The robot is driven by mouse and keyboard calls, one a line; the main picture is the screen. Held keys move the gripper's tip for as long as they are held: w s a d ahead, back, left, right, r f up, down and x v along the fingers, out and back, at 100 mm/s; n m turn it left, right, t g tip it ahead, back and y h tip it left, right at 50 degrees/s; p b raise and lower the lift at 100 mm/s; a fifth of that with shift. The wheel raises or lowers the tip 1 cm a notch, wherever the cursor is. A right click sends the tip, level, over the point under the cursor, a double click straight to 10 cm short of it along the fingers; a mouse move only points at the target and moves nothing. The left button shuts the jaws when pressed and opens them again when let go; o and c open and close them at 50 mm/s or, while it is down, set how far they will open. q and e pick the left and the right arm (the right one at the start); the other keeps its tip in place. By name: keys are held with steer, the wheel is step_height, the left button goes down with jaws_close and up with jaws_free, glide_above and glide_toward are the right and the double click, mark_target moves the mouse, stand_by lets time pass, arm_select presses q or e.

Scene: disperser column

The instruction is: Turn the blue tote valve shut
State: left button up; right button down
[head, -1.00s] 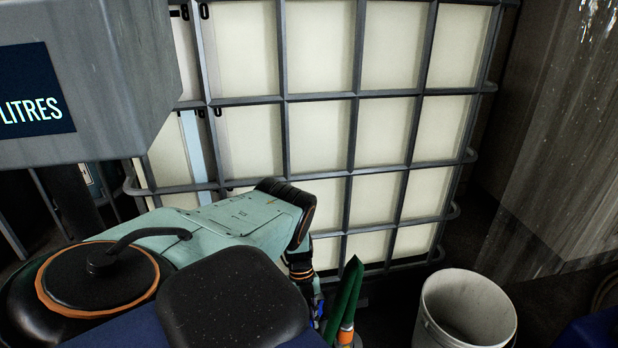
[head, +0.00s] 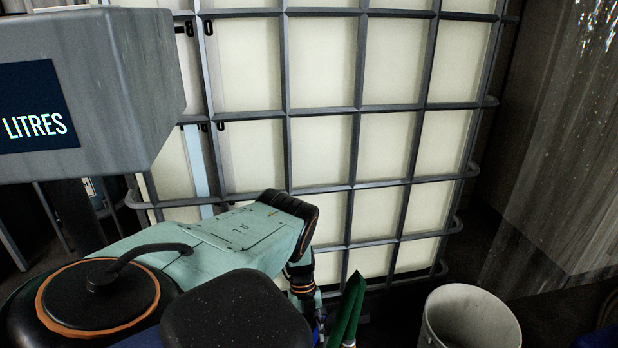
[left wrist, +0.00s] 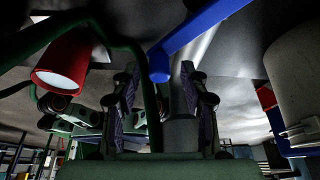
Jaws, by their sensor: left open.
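The white tote (head: 385,145) in its grey cage fills the middle of the head view. In the left wrist view a blue lever (left wrist: 200,36) slants from the upper right down to a rounded end between my left gripper's fingertips. My left gripper (left wrist: 159,74) is open there, with one finger on each side of that end. I cannot tell whether either finger touches it. My right gripper is not in view.
A white bucket (head: 470,312) stands right of my left arm in the head view. A grey box with a "LITRES" label (head: 85,90) hangs at upper left. A red cylinder with a pale face (left wrist: 62,66) is at left in the left wrist view.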

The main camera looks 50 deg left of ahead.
arm_select(q)
step_height(320, 180, up, 10)
steer(key=shift+f, duration=0.2)
stand_by(0.4)
steer(key=shift+c, duration=0.5)
